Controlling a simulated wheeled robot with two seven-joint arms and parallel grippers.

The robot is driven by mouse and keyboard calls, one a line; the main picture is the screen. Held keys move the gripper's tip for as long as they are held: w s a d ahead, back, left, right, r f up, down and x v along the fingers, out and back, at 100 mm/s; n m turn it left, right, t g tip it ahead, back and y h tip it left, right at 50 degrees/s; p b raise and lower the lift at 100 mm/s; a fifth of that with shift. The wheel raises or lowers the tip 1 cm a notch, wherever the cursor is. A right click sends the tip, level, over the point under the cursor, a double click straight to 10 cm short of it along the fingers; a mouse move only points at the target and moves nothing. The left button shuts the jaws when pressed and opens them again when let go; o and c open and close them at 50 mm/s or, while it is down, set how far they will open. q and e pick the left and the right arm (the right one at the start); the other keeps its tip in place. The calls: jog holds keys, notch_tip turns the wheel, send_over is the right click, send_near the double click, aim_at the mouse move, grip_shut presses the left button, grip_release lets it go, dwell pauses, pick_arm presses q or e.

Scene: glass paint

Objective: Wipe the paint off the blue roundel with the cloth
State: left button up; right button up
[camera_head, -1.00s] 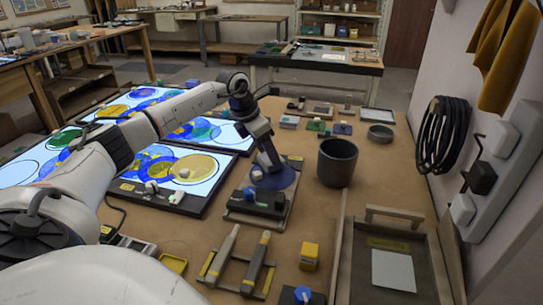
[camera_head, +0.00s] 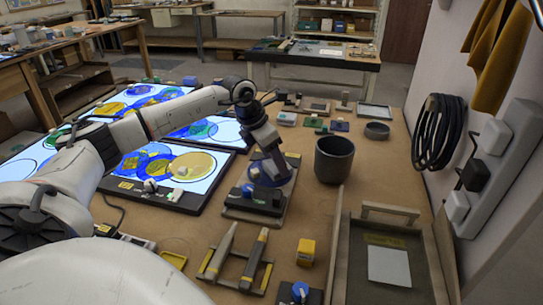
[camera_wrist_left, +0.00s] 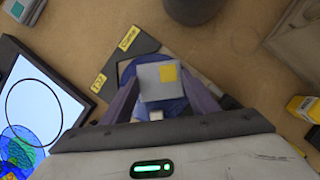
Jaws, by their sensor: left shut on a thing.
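The blue roundel (camera_head: 290,177) lies on a dark board (camera_head: 240,213) in the middle of the table; it also shows in the wrist view (camera_wrist_left: 176,106). My left gripper (camera_head: 268,172) points down over the roundel. In the wrist view its fingers (camera_wrist_left: 152,96) are shut on a folded grey cloth (camera_wrist_left: 148,82) with a yellow patch. The cloth and fingers hide much of the roundel, so I cannot tell how much paint is on it or whether the cloth touches it. My right gripper is not in view.
A dark pot (camera_head: 334,160) stands right of the roundel. Lit panels with coloured glass (camera_head: 190,165) lie to the left. Two tools rest on a rack (camera_head: 235,262) in front, near a yellow box (camera_head: 306,252). A tray (camera_head: 368,295) is at the right front.

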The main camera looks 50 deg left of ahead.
pick_arm(q)
jog(key=shift+s+d+f, duration=0.1)
jog(key=shift+s+d, duration=0.1)
jog(key=shift+d, duration=0.35)
jog(key=shift+s+d, duration=0.15)
jog(key=shift+d, duration=0.35)
jog(key=shift+w+a+p, duration=0.2)
jog(key=shift+w+a, duration=0.05)
jog(key=shift+w, duration=0.4)
jog(key=shift+w+a+p, duration=0.15)
jog(key=shift+w+a, duration=0.05)
jog(key=shift+w, duration=0.45)
jog(key=shift+w+a, duration=0.2)
jog(key=shift+a, duration=0.55)
jog(key=shift+w+a, duration=0.25)
jog(key=shift+a, duration=0.45)
jog(key=shift+w+a, duration=0.2)
jog(key=shift+a, duration=0.55)
jog(key=shift+s+d, duration=0.2)
jog(key=shift+d, duration=0.4)
jog(key=shift+s+d, duration=0.15)
jog(key=shift+d, duration=0.4)
jog(key=shift+s+d+p, duration=0.15)
jog(key=shift+d+p, duration=0.05)
jog(key=shift+d, duration=0.3)
jog(key=shift+s+d+p, duration=0.15)
jog(key=shift+d+p, duration=0.05)
jog(key=shift+d, duration=0.3)
